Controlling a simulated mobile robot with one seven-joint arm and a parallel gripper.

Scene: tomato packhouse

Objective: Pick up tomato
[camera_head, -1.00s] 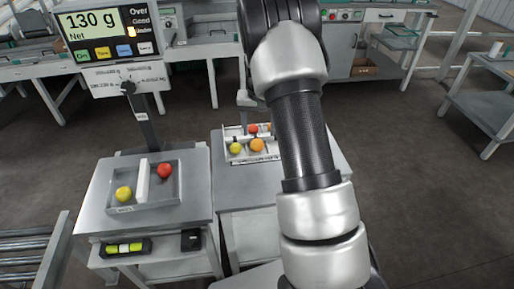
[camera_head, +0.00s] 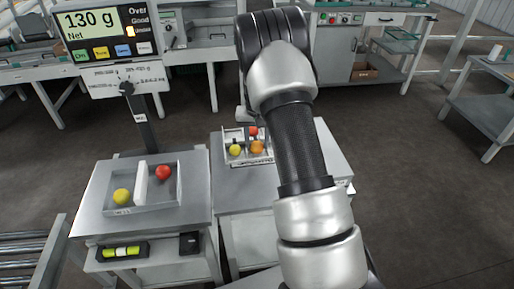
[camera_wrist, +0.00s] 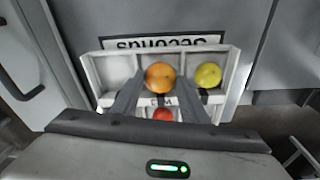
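An orange tomato (camera_wrist: 160,76) sits in the middle compartment of a white divided tray (camera_wrist: 92,75) labelled "Seconds". A yellow tomato (camera_wrist: 208,75) lies in the compartment to its right, and a red tomato (camera_wrist: 163,114) lies in the row nearer my gripper. My gripper (camera_wrist: 160,85) is open, its fingers pointing toward the tray on either side of the orange tomato; I cannot tell whether they touch it. In the head view the tray holds the yellow (camera_head: 235,150), orange (camera_head: 257,147) and red (camera_head: 253,131) tomatoes. My arm hides part of it.
Left of the tray, a scale (camera_head: 90,212) bears a divided pan with a yellow tomato (camera_head: 121,196) and a red tomato (camera_head: 162,172). Its display (camera_head: 97,35) reads 130 g. Tray dividers stand close to the fingers.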

